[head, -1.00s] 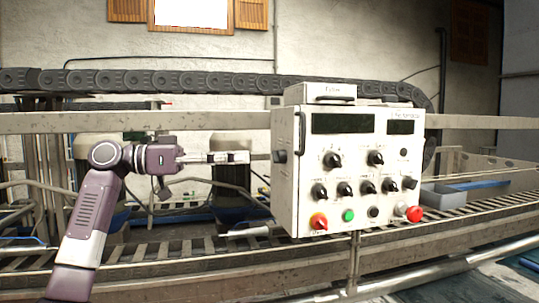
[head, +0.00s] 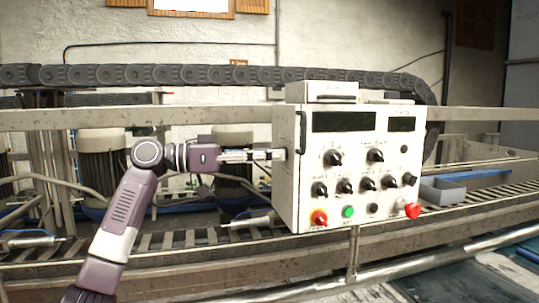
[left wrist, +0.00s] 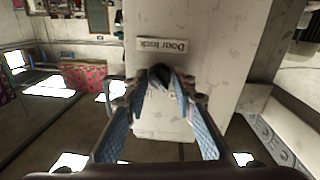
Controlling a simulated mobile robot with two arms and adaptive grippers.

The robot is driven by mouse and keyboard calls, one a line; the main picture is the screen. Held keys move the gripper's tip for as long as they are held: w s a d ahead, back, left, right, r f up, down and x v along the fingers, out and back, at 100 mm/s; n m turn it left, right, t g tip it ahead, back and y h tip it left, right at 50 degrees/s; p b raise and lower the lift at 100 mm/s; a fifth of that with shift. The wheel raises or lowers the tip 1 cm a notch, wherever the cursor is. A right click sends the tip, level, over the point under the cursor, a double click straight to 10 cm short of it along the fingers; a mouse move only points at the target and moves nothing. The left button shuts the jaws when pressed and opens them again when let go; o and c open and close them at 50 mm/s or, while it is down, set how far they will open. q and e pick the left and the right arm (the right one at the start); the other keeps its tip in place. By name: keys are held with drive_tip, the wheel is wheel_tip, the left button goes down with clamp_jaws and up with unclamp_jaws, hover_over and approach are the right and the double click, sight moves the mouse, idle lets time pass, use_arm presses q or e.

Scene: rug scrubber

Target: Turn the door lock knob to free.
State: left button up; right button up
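The door lock knob (left wrist: 160,75) is small and black on the white side face of the control box (head: 350,215). A "Door lock" label, upside down in the left wrist view, sits beside it. My left gripper (head: 281,154) reaches the box's left side in the head view, where its fingers hide the knob. In the left wrist view, the blue-padded fingers (left wrist: 161,88) stand apart on either side of the knob, with small gaps visible. Whether the tips touch the knob is hard to tell. My right gripper is not in view.
The box front carries several black knobs, a green button (head: 348,211) and a red button (head: 413,210). A cable chain (head: 180,75) and metal rail run behind. A roller conveyor (head: 180,240) lies below. A grey bin (head: 442,190) stands to the right.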

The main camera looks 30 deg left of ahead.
use_arm(q)
clamp_jaws()
drive_tip(key=shift+m, duration=0.4)
drive_tip(key=m+b, duration=0.3)
drive_tip(key=m, duration=0.5)
drive_tip(key=m+y+b, duration=0.1)
drive_tip(key=m+b, duration=0.1)
drive_tip(key=m, duration=0.6)
drive_tip(key=shift+s+d+r+y+b, duration=0.1)
drive_tip(key=shift+r+y+b, duration=0.05)
drive_tip(key=shift+y+b, duration=0.2)
drive_tip(key=shift+m, duration=0.3)
drive_tip(key=o, duration=0.5)
unclamp_jaws()
